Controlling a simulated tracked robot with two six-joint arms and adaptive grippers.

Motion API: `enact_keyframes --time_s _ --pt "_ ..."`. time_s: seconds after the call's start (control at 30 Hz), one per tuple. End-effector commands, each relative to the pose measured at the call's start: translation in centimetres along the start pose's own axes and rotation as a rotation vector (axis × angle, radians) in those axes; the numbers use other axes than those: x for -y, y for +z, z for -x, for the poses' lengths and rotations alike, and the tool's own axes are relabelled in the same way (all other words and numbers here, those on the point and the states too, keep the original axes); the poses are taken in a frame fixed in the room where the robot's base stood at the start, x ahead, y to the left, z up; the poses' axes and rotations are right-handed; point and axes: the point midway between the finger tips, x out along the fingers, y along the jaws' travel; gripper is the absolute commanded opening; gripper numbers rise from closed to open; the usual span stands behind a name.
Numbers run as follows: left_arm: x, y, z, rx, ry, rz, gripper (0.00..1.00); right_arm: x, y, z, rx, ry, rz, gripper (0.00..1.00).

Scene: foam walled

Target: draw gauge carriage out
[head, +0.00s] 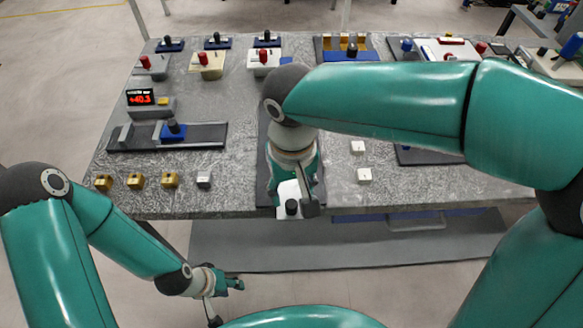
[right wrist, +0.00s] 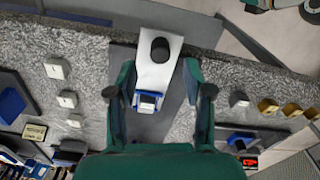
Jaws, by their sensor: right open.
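A white carriage plate with a black knob (right wrist: 160,50) lies on a dark grey track (right wrist: 124,62) in the right wrist view. A small blue and white block (right wrist: 148,102) sits on its near part. In the head view the white plate (head: 284,188) shows at the table's front edge, partly hidden by my right gripper (head: 297,190). In the right wrist view my right gripper (right wrist: 160,72) is open, one finger on each side of the plate, with gaps visible. My left gripper (head: 225,296) hangs low in front of the table, empty; its opening is unclear.
A red-lit display (head: 140,97) stands at the left, near a blue carriage with a dark knob (head: 173,132) on a dark rail. Several brass blocks (head: 137,180) line the front left. White blocks (head: 364,175) stand right of the track. My right arm hides the table's middle right.

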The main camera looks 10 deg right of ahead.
Motion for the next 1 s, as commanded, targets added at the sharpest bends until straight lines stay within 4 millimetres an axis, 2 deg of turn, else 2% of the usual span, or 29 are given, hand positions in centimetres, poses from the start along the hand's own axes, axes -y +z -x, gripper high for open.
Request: enact_keyframes --time_s 0.03,0.2,0.4,1.0 --pt "0.0 0.0 0.0 0.0 0.0 0.0 0.4 0.1 -0.1 1.2 -0.006 -0.003 0.0 0.51" --pt "0.0 0.0 0.0 0.0 0.0 0.0 0.4 0.1 -0.1 4.4 -0.004 -0.004 0.001 0.51" --pt "0.0 0.0 0.0 0.0 0.0 0.0 0.4 0.0 -0.1 6.6 -0.002 -0.002 0.0 0.51" --pt "0.0 0.0 -0.1 0.0 0.0 0.0 0.4 0.0 0.0 7.0 0.0 -0.001 0.0 0.51"
